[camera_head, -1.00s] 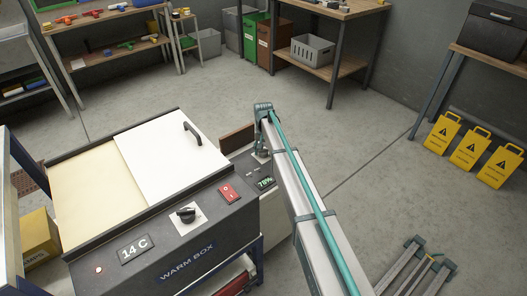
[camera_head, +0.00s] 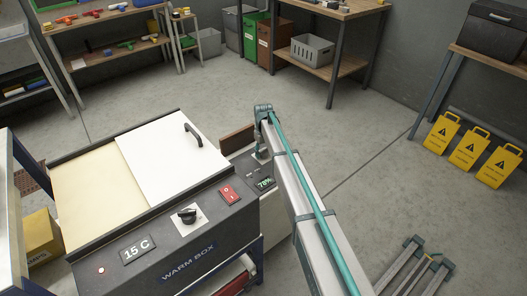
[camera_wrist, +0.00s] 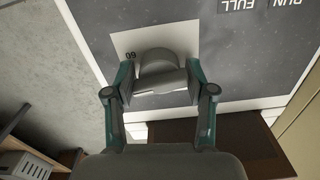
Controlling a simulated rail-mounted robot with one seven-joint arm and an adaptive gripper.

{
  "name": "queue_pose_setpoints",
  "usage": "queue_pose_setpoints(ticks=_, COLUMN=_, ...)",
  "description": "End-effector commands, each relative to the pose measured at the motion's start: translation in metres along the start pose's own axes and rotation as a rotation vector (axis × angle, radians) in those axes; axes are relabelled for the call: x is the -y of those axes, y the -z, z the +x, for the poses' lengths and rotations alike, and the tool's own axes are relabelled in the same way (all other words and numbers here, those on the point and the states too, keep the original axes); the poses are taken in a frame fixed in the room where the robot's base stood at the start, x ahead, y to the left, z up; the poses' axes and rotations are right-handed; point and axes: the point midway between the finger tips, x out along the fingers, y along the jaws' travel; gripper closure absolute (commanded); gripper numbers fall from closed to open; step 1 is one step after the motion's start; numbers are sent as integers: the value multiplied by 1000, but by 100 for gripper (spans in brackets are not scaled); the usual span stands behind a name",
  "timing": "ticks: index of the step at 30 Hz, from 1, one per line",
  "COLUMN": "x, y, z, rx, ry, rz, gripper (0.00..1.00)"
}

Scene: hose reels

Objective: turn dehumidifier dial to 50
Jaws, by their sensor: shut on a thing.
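The grey dehumidifier dial (camera_wrist: 158,68) sits on a white plate (camera_wrist: 207,102) on the dark panel in the wrist view. A number that looks like 60, seen upside down, is printed beside it. My gripper (camera_wrist: 160,84) is shut on the dial, one finger on each side. The rest of the dial's scale is hidden or out of view. In the head view my gripper (camera_head: 262,154) is over the dehumidifier's top panel (camera_head: 243,171), and my arm hides part of it. A green percent display (camera_head: 265,183) is lit there.
The warm box (camera_head: 147,244) stands directly left of the dehumidifier, with its own black knob (camera_head: 187,215), a red switch (camera_head: 229,195) and a display (camera_head: 137,249) reading 15 C. Yellow signs (camera_head: 469,148) stand at the right.

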Motion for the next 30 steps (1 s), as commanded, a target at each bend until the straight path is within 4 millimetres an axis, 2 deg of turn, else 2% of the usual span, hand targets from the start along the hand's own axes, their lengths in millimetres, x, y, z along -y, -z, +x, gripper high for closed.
queue_pose_setpoints(ticks=6, x=0, y=0, z=-1, rx=-1, ry=0, rz=-176, gripper=80)
queue_pose_setpoints(ticks=15, x=0, y=0, z=0, rx=-1, ry=0, rz=-332, gripper=80)
queue_pose_setpoints(ticks=30, x=0, y=0, z=0, rx=-1, ry=0, rz=-382, gripper=80)
